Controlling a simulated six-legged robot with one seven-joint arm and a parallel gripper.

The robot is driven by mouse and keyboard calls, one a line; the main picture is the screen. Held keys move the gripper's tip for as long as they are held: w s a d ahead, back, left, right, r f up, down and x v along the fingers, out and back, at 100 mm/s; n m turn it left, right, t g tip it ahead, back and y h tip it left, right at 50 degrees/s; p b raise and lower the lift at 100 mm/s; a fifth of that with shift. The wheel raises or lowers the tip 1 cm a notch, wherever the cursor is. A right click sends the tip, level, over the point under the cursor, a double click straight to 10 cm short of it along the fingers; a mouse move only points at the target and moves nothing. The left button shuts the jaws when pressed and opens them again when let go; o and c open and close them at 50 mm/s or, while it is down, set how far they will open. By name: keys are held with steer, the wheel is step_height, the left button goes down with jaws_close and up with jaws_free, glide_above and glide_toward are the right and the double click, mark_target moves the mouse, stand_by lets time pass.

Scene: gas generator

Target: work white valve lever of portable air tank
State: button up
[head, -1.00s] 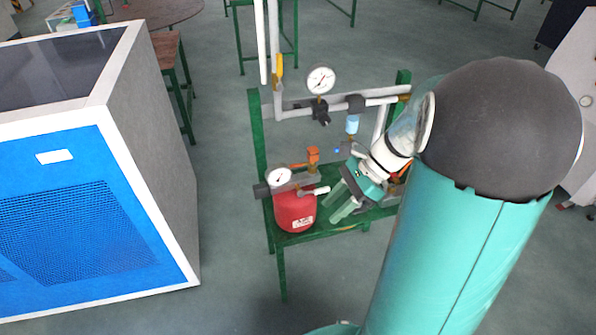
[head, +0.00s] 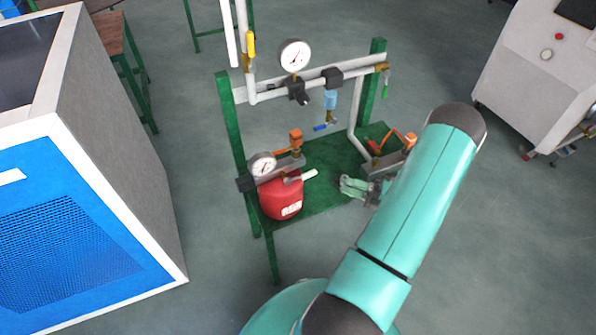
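The portable air tank (head: 281,199) is a small red tank standing on the green bench. A round gauge (head: 262,166) and an orange-topped fitting (head: 296,139) sit above it. Its white valve lever (head: 309,175) sticks out to the right from the metal fitting on top. My gripper (head: 343,186) is right of the lever, with its green fingers pointing left at about the lever's height in the picture. A gap shows between the fingertips and the lever. The fingers look apart and empty, though they are small here. My arm hides part of the bench's right side.
The green bench (head: 330,188) carries a pipe frame with a larger gauge (head: 295,55) and a blue-handled valve (head: 322,127). An orange-handled fitting (head: 409,140) is close beyond my wrist. A blue and white cabinet (head: 75,215) stands left, with clear floor between.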

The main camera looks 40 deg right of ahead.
mark_target(309, 173)
steer(key=x, duration=1.3)
steer(key=shift+w, duration=0.2)
jaws_close()
